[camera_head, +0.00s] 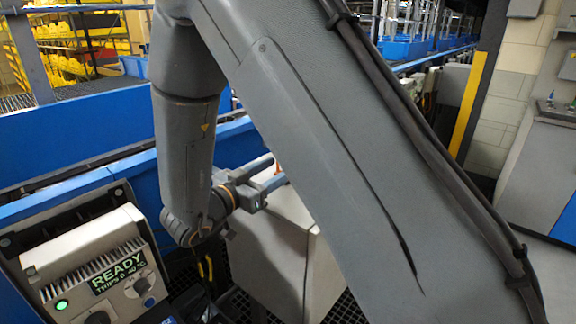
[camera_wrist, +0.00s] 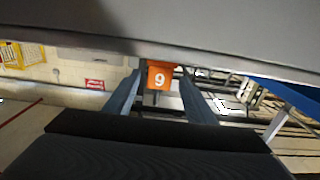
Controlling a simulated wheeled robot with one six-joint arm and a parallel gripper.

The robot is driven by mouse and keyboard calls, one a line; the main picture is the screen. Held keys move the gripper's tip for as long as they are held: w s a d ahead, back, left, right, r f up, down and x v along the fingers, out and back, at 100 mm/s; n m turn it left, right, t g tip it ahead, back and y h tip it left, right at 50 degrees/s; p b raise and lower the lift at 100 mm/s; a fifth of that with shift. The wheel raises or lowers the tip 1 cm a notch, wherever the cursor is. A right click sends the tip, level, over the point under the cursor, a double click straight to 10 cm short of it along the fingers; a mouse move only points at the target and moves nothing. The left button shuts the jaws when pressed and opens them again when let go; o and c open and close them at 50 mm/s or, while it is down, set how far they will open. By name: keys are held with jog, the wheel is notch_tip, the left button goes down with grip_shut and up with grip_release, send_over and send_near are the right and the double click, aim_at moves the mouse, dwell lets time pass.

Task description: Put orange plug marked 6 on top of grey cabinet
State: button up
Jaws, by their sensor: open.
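My gripper (camera_head: 274,173) is open just above the top of the light grey cabinet (camera_head: 265,250). The orange plug (camera_wrist: 160,76) sits between the two fingers in the wrist view, with gaps beside it. Its white digit reads as 9 there, but that view looks upside down, so it may be a 6. The plug seems to rest on the grey surface across the top of the wrist view, likely the cabinet top. In the head view only an orange sliver of the plug (camera_head: 278,169) shows. My arm hides part of the cabinet.
A control box (camera_head: 92,262) with a green READY display stands at the lower left. A blue conveyor side wall (camera_head: 70,145) runs behind the gripper. Racks with yellow bins (camera_head: 85,45) are at the back left. A grey and blue machine (camera_head: 540,165) stands at the right.

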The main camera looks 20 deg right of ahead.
jog(key=v, duration=0.5)
jog(key=shift+b, duration=0.3)
jog(key=shift+d, duration=0.1)
